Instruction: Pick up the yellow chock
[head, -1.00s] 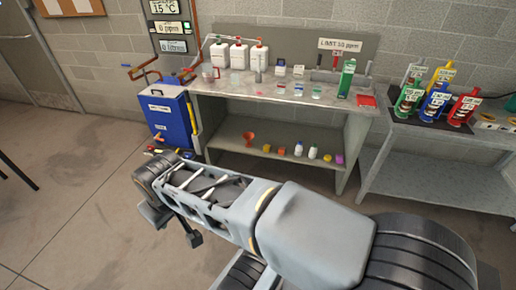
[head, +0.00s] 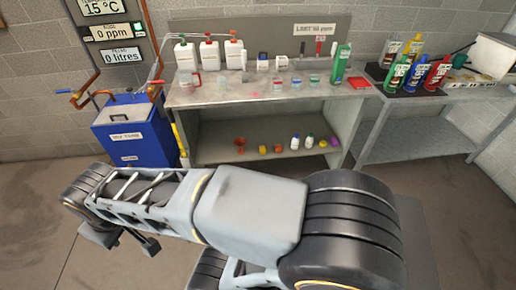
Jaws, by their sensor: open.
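My gripper (head: 124,241) hangs below the left end of my arm in the head view. Its two dark fingers are apart and nothing shows between them. It is over the floor, in front of the bench and well away from the lower shelf. An orange-yellow piece (head: 262,149) lies farther left. Both are too small to tell which is the yellow chock.
A metal workbench (head: 215,98) stands behind my arm, with jugs and small items on top. A blue tank (head: 135,135) stands at its left. A side table (head: 450,95) with coloured bottles is at right. Bare floor lies in front.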

